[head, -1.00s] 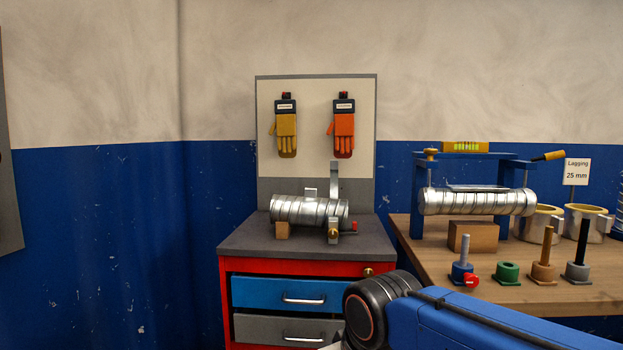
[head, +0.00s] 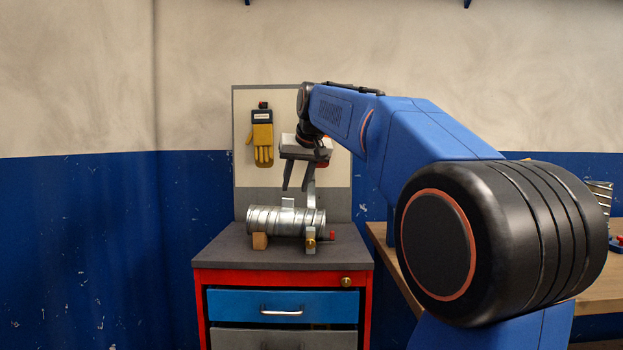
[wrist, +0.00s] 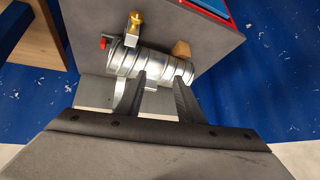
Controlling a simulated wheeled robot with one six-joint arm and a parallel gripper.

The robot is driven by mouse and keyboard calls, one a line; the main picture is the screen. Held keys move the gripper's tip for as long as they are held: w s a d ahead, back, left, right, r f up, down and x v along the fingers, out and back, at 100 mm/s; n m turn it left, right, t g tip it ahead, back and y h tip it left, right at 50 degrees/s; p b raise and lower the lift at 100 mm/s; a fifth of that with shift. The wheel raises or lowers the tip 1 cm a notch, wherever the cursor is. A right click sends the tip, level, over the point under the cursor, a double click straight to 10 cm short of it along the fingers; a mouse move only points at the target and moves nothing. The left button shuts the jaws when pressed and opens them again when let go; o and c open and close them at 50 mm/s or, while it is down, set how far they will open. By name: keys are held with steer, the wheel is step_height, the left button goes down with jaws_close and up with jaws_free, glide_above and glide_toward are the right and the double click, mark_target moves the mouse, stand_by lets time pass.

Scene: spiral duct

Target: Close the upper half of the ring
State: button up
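A ribbed silver spiral duct (head: 272,219) lies across the cabinet top, and it also shows in the wrist view (wrist: 155,62). The ring stands around its right end. The ring's upper half (head: 311,197) is swung open and points up; its lower part (head: 311,238) carries a brass knob and a red piece beside the duct. The brass knob (wrist: 135,20) also shows in the wrist view. My gripper (head: 296,187) is open and empty, pointing down above the duct, with its fingertips (wrist: 160,76) apart. In the head view the upper half appears just right of the fingers; whether they touch is unclear.
A wooden block (head: 260,241) supports the duct's left end. The grey cabinet top (head: 226,252) is clear around it. A board with a yellow glove (head: 262,140) stands behind. A wooden workbench (head: 600,293) is at right, mostly hidden by my arm.

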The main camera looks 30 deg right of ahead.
steer(key=w+d+r+m+t+h, duration=0.1)
steer(key=w+d+r, duration=0.4)
steer(key=w+d, duration=0.3)
steer(key=w+d+r+m+t, duration=0.1)
steer(key=w+d+r, duration=0.45)
steer(key=d, duration=0.45)
steer(key=x, duration=1.7)
steer(key=shift+s+d+f, duration=0.2)
steer(key=shift+d+f, duration=0.1)
steer(key=shift+f, duration=0.25)
jaws_close()
